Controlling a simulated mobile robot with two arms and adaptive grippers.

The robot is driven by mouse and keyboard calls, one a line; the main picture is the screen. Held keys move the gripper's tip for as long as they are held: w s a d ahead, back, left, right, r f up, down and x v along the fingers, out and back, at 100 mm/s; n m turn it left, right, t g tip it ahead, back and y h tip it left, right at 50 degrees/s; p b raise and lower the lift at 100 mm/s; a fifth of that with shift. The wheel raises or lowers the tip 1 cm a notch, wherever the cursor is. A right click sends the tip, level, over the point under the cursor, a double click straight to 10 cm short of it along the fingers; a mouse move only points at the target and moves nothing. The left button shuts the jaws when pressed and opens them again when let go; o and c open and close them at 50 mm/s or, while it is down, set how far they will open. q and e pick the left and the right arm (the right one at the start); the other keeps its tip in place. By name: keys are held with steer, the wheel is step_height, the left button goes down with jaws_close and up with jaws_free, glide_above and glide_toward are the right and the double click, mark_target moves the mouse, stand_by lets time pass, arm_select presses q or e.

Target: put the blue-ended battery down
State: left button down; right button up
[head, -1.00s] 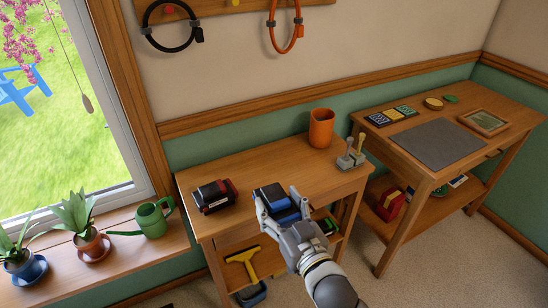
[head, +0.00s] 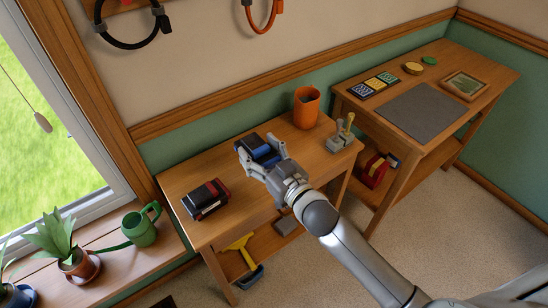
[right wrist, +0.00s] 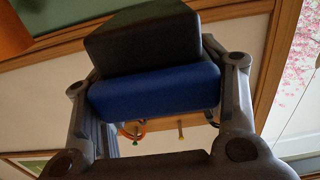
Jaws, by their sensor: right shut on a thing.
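The blue-ended battery (head: 256,145), a black block with a blue end, is between the fingers of my right gripper (head: 262,159). In the head view it is over the back middle of the left wooden table (head: 235,211). I cannot tell whether it touches the tabletop. In the right wrist view the battery (right wrist: 155,87) fills the space between both fingers, its blue end towards the camera. A similar black battery with red parts (head: 206,199) lies on the table's left part. My left gripper is not in view.
An orange cup (head: 306,108) and a small stand with upright pieces (head: 341,136) are to the right of the held battery. A yellow tool (head: 240,247) is on the lower shelf. A second table (head: 455,85) stands right. The tabletop between the batteries is clear.

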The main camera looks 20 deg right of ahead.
steer(key=w+d+f, duration=0.1)
steer(key=f, duration=0.1)
steer(key=w+d+f, duration=0.3)
steer(key=d+f, duration=0.1)
steer(key=shift+w+d+f+b, duration=0.15)
steer(key=shift+w+b, duration=0.1)
steer(key=shift+b, duration=0.15)
steer(key=shift+w+d+f, duration=0.1)
steer(key=shift+w+f, duration=0.05)
steer(key=shift+f, duration=1.65)
steer(key=shift+f, duration=0.1)
steer(key=o, duration=1.4)
steer(key=shift+f, duration=0.1)
steer(key=shift+s, duration=0.2)
steer(key=v, duration=1.1)
steer(key=shift+s+d+b, duration=0.15)
steer(key=shift+s+b, duration=0.2)
